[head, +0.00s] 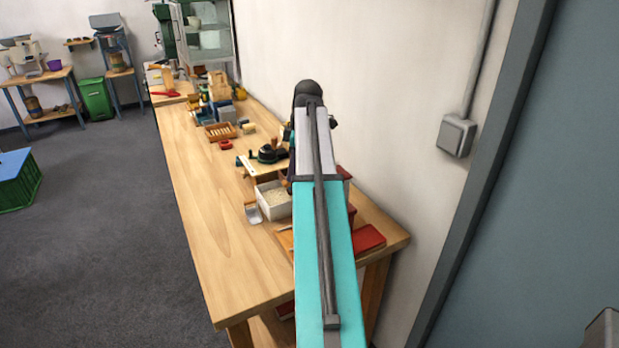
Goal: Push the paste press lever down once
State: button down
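The paste press cannot be singled out with certainty. A small dark teal device (267,154) sits on a light wooden board on the workbench, just left of my arm; it may be the press, but its lever cannot be made out. A tall green machine (166,30) stands at the bench's far end. My turquoise and grey arm reaches up over the bench's near right part to a dark joint. My gripper cannot be made out; the arm hides the area behind it.
The wooden workbench (215,235) runs along the wall, with its near left part clear. A white bin (273,205) and a red flat item (368,240) lie near my arm. A wooden rack (220,131) is farther back. Open floor lies left; a green bin (95,98) stands beyond.

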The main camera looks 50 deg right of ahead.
aim_at(291, 186)
jog(key=shift+f, duration=0.1)
jog(key=shift+f, duration=1.05)
jog(key=shift+b, duration=0.3)
jog(key=shift+a+f, duration=0.25)
jog(key=shift+f, duration=0.85)
jog(key=shift+f+b, duration=0.1)
jog(key=shift+b, duration=0.2)
jog(key=shift+w+a+f, duration=0.1)
jog(key=shift+a+f, duration=0.05)
jog(key=shift+f, duration=0.8)
jog(key=shift+d+r+p, duration=0.15)
jog(key=shift+r+p, duration=0.75)
jog(key=shift+r, duration=0.7)
jog(key=shift+d+r+p, duration=0.15)
jog(key=shift+r+p, duration=0.75)
jog(key=shift+r, duration=0.65)
jog(key=shift+r+p, duration=0.75)
jog(key=shift+r, duration=0.5)
